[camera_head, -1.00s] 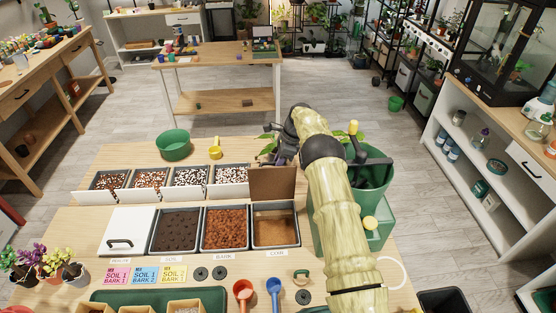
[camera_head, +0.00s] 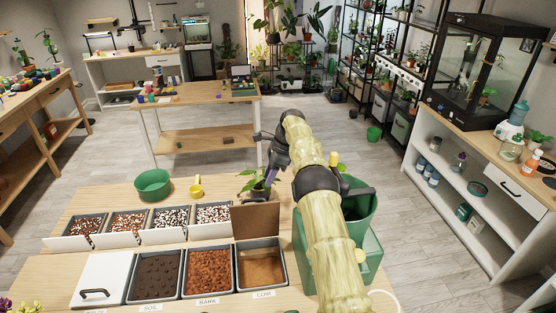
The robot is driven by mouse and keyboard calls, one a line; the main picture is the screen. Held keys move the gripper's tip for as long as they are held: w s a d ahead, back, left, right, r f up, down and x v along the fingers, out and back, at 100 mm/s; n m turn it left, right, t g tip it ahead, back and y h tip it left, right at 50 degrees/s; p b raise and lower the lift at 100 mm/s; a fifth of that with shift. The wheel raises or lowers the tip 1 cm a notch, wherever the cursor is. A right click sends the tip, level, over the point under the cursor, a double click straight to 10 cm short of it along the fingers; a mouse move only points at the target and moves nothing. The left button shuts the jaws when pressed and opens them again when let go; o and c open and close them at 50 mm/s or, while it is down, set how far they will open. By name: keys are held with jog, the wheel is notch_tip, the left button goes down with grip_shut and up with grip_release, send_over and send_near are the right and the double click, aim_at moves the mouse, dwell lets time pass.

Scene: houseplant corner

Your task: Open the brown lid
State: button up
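The brown lid (camera_head: 255,219) stands upright at the back edge of the coir bin (camera_head: 262,266), and the bin's brown fill is exposed. My gripper (camera_head: 262,182) hangs at the end of my arm, beyond and above the brown lid, and appears apart from it. A potted plant is close by and partly overlaps it. The fingers are small and dark, so I cannot tell whether they are open or shut.
A white lid (camera_head: 103,281) with a dark handle covers the leftmost bin. The soil bin (camera_head: 156,276) and bark bin (camera_head: 209,272) are uncovered. Behind are small trays, a green bowl (camera_head: 153,184) and a yellow mug (camera_head: 196,187). A green container (camera_head: 369,248) stands right.

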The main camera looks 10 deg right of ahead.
jog(key=p+v, duration=0.7)
jog(key=shift+r, duration=0.3)
jog(key=shift+d, duration=0.1)
dwell(0.4)
